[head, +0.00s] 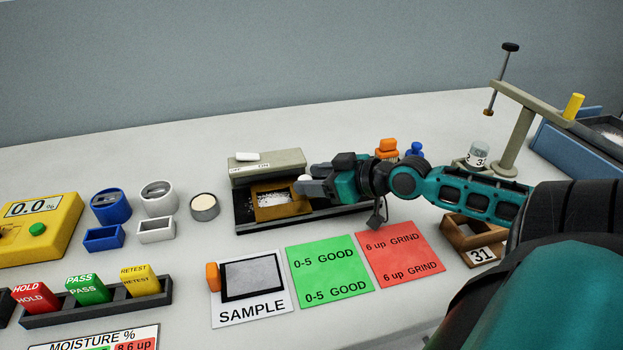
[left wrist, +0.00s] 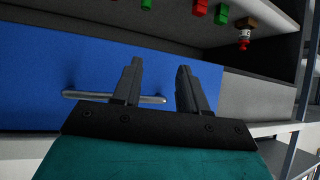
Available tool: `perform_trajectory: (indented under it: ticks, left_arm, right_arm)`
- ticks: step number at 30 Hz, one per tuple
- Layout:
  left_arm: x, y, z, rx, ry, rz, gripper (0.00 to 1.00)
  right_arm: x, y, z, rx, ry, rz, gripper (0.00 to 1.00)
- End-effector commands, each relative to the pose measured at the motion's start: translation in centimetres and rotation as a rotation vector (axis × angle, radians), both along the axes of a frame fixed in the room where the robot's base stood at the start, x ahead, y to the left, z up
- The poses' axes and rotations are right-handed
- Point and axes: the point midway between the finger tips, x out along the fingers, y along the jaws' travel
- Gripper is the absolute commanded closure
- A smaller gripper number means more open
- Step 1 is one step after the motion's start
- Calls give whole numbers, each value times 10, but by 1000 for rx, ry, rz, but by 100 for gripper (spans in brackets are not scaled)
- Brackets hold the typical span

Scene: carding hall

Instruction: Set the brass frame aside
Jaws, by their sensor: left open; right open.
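The brass frame (head: 259,212) shows in the head view as a square, brass-brown rim around speckled white material. It sits in a black tray (head: 243,217) in front of a grey-green block. My right gripper (head: 303,185) reaches in from the right, with its fingertips at the frame's right edge. It is open; whether it touches the frame I cannot tell, and it hides part of that edge. My left gripper (left wrist: 155,82) shows only in the left wrist view, open and empty, in front of a blue panel (left wrist: 60,65) with a metal handle.
The grey-green block (head: 268,166) has a white switch on top. Left of the tray are a round cream-topped tin (head: 204,207) and blue and white cups and boxes. In front lie a SAMPLE card (head: 252,309), a green card (head: 330,271) and a red card (head: 400,257). A wooden holder (head: 466,237) stands right.

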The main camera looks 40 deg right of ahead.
Motion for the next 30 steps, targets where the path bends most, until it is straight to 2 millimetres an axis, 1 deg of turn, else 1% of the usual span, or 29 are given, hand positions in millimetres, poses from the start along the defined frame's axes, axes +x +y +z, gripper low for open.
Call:
perform_trajectory:
  ticks: [6,15,17,30]
  left_arm:
    - [1,0,-1,0,-4,1,57]
    - [1,0,-1,0,-3,1,57]
    - [1,0,-1,0,-2,1,57]
    - [-3,1,-3,1,5,1,57]
  right_arm:
    - [7,2,-3,-1,0,0,44]
    - [8,3,-3,-1,1,0,44]
    - [8,3,-3,-1,1,0,48]
    - [8,3,-3,-1,0,1,91]
